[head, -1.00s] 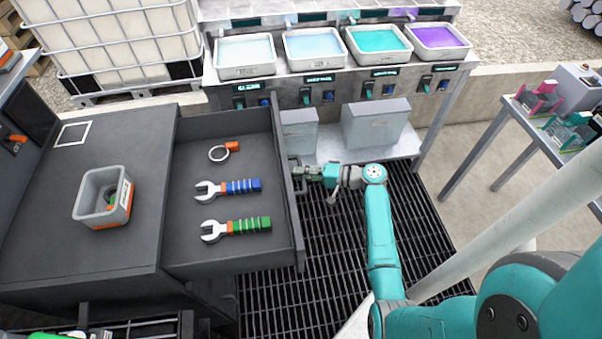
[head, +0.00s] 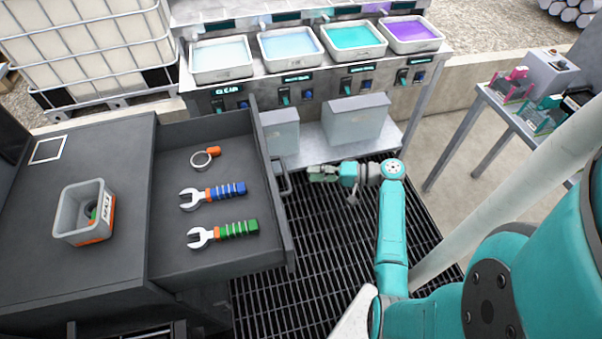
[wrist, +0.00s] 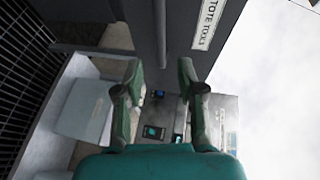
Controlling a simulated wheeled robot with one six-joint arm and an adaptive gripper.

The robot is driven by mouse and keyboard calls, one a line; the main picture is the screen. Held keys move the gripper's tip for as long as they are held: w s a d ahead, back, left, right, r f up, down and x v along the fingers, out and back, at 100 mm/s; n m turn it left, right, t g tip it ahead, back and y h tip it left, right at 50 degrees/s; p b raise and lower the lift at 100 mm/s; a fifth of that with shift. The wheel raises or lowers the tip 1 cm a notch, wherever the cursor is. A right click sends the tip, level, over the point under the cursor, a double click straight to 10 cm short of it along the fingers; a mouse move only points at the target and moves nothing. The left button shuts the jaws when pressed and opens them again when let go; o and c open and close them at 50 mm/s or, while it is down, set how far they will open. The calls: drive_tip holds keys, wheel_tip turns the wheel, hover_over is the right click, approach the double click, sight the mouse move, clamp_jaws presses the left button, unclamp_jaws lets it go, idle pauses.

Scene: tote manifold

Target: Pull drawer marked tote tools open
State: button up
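The drawer (head: 165,262) stands pulled out from the dark cabinet on the left in the head view. Inside lie a ring with an orange tag, a blue-handled wrench and a green-handled wrench. Its bar handle (head: 284,180) is on the front face. In the wrist view the drawer front carries a label reading TOTE TOOLS (wrist: 209,22), and the handle (wrist: 161,35) shows ahead of the fingers. My gripper (head: 312,173) is to the right of the handle, apart from it. In the wrist view my gripper's fingers (wrist: 160,78) are spread wide with nothing between them.
A grey bin (head: 84,212) sits on the cabinet top. A bench with several liquid trays (head: 222,73) stands behind, with grey boxes (head: 355,122) on its lower shelf. A side table (head: 492,100) is at right. Dark floor grating (head: 315,255) lies below my arm.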

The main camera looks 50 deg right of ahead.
drive_tip(key=shift+v, duration=1.05)
